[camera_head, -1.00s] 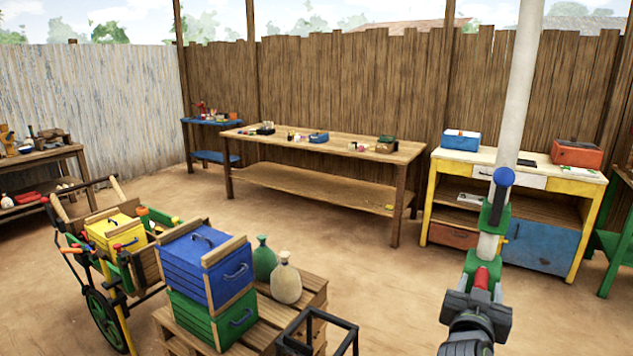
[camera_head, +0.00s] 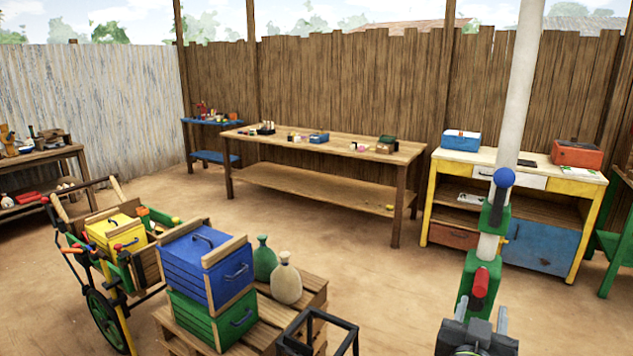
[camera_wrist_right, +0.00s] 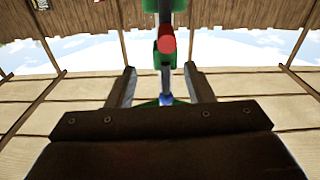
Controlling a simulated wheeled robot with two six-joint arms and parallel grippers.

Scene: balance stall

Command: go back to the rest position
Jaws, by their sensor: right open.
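My right gripper (camera_head: 482,314) is low at the right of the head view, in front of the yellow-framed workbench. Its jaws are apart. It also shows in the right wrist view (camera_wrist_right: 160,88), with its two fingers apart and nothing held between them. Sky, roof edge and posts show beyond the fingers there. My left gripper is not in the head view.
A blue crate (camera_head: 207,272) is stacked on a green crate (camera_head: 212,318), beside two sacks on a pallet. A cart (camera_head: 110,300) stands left. A long wooden table (camera_head: 325,145) and the yellow-framed workbench (camera_head: 428,205) stand behind. Bare floor lies between.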

